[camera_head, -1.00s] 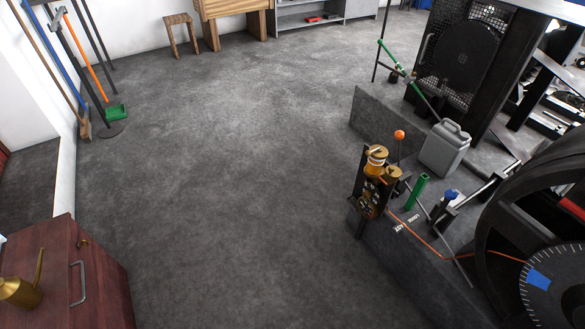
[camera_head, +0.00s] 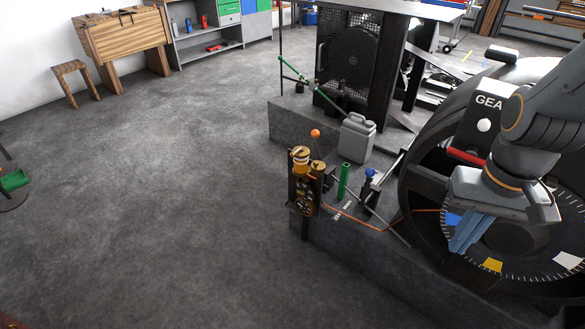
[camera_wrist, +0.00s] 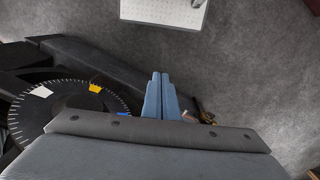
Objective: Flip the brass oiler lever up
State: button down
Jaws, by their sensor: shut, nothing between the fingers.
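The brass oiler (camera_head: 301,155), with an amber body and brass caps, stands on a dark post at the near left corner of the machine's plinth in the head view. Its lever is too small to make out, so I cannot tell its position. My gripper (camera_head: 458,248) is shut and empty, with blue fingers pointing down in front of the dial wheel. It is well to the right of the oiler and apart from it. The shut fingers also show in the wrist view (camera_wrist: 160,76).
A large dial wheel (camera_head: 520,225) stands behind my gripper. Between it and the oiler are a green-handled lever (camera_head: 344,181), a blue-topped lever (camera_head: 370,174) and an orange cable. An orange ball (camera_head: 315,133) rises behind the oiler, near a grey jerrycan (camera_head: 357,138).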

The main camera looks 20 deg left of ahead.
jog(key=w+a+f+m+t+y+b, duration=0.1)
jog(key=w+a+f+m+t+b, duration=0.2)
jog(key=w+a+f, duration=0.5)
jog(key=w+a+f+m+t+b, duration=0.25)
jog(key=w+a+m, duration=0.3)
jog(key=w, duration=0.35)
jog(key=w+a+f+m+t+y+b, duration=0.1)
jog(key=w+a+f+m+t+b, duration=0.2)
jog(key=w+a+f, duration=0.45)
jog(key=w+a+f+m+t+b, duration=0.2)
jog(key=w+a+f+m+t, duration=0.15)
jog(key=a+m+t, duration=0.35)
jog(key=s+a+f+m+t+y+b, duration=0.2)
jog(key=s+a+f+m+t, duration=0.1)
jog(key=s+a, duration=0.3)
jog(key=shift+s+a+m+t+y+b, duration=0.35)
jog(key=shift+a+m+t+y, duration=0.15)
jog(key=shift+a, duration=0.4)
jog(key=shift+w+r, duration=0.1)
jog(key=shift+w, duration=0.05)
